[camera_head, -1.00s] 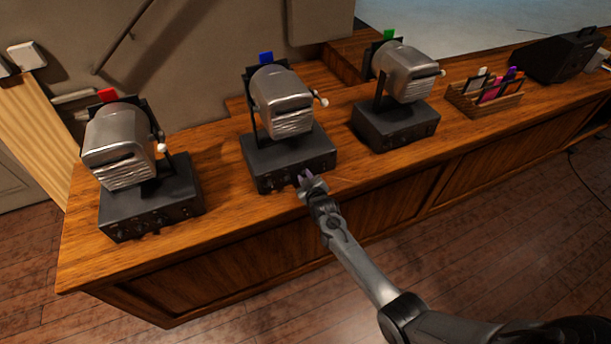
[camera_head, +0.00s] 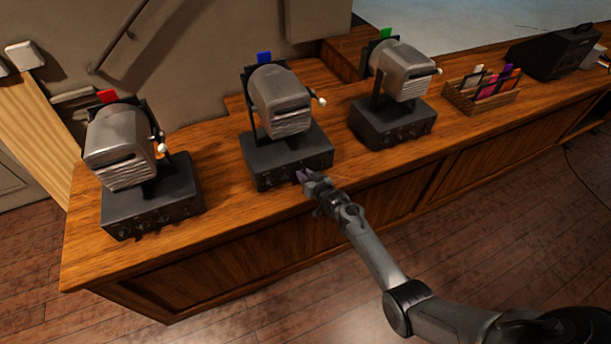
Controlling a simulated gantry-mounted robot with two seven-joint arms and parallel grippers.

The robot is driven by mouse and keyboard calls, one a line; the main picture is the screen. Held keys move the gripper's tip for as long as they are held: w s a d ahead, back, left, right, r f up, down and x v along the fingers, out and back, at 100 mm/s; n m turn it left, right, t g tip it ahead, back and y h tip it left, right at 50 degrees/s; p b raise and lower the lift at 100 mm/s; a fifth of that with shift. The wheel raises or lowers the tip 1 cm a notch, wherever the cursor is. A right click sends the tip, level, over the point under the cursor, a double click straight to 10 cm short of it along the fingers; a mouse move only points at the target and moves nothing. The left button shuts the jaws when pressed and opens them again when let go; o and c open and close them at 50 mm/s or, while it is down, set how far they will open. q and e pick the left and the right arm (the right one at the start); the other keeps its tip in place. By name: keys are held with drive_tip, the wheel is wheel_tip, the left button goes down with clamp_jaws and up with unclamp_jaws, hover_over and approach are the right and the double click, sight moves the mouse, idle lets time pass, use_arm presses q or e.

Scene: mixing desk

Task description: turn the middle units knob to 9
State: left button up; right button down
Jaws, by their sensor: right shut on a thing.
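The middle unit (camera_head: 280,98) is a silver machine with a blue tag on a dark base box (camera_head: 262,152). Several small dark knobs (camera_head: 268,182) line the front of that box. My right gripper (camera_head: 303,175) is at the right part of this front face, shut on a knob there. The gripper's fingers hide that knob, so its pointer and number cannot be read. My left gripper is not in view.
A similar unit with a red tag (camera_head: 122,150) stands at the left, and one with a green tag (camera_head: 400,72) at the right. A wooden tray (camera_head: 465,106) of coloured cards and a black box (camera_head: 553,55) sit farther right. The desk front edge is clear.

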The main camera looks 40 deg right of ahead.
idle(0.4)
drive_tip(key=c, duration=1.4)
unclamp_jaws()
drive_tip(key=o, duration=0.4)
drive_tip(key=shift+o, duration=0.2)
drive_tip(key=shift+s, duration=0.1)
drive_tip(key=shift+s+a+r+p, duration=0.1)
drive_tip(key=shift+s+r+p, duration=0.25)
drive_tip(key=shift+s, duration=0.2)
drive_tip(key=p+v, duration=0.2)
drive_tip(key=v, duration=0.7)
drive_tip(key=shift+s, duration=0.25)
